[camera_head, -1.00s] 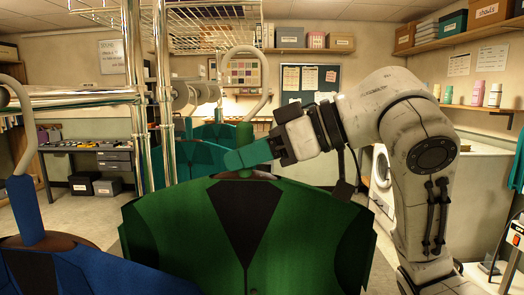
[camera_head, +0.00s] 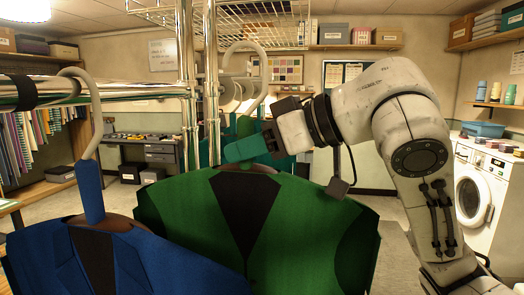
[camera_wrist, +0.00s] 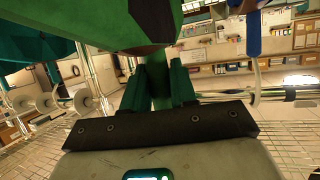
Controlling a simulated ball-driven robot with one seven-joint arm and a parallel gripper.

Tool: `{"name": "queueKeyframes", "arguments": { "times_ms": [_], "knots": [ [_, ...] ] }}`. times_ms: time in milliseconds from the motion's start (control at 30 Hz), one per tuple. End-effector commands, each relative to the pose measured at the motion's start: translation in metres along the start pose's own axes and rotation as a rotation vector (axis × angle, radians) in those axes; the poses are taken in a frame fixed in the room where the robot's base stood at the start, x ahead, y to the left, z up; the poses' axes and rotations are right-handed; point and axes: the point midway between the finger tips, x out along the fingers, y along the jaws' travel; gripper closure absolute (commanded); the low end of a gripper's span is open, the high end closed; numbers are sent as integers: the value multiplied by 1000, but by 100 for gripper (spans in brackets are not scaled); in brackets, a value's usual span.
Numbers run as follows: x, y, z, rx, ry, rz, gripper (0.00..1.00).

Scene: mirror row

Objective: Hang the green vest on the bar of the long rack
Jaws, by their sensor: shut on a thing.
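The green vest (camera_head: 320,222) hangs upright in front of me in the head view, with a dark V at its chest. My gripper (camera_head: 240,150) is shut on the green neck of its hanger, just above the collar. The neck also shows between the fingers in the wrist view (camera_wrist: 160,92). The hanger's pale hook (camera_head: 268,75) stands above, right of the chrome posts, with no bar seen inside it. The long rack's chrome bar (camera_head: 120,87) runs in from the left. A blue vest (camera_head: 50,265) hangs there by its own hook (camera_head: 93,125).
The blue vest is close to the green vest's lower left side and overlaps it in the picture. Chrome posts (camera_head: 187,110) stand left of the held hook. A wire shelf (camera_head: 260,28) is above. Teal garments (camera_head: 213,140) hang behind. A washing machine (camera_head: 475,190) stands at the right.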

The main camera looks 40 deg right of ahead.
Motion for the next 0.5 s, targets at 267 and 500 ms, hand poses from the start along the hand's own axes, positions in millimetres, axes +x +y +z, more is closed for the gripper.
{"name": "queueKeyframes", "arguments": {
  "times_ms": [267,500],
  "knots": [
    [18,-6,-8,-2,2,0,100],
    [34,-10,-14,-2,2,1,100]
  ]
}}
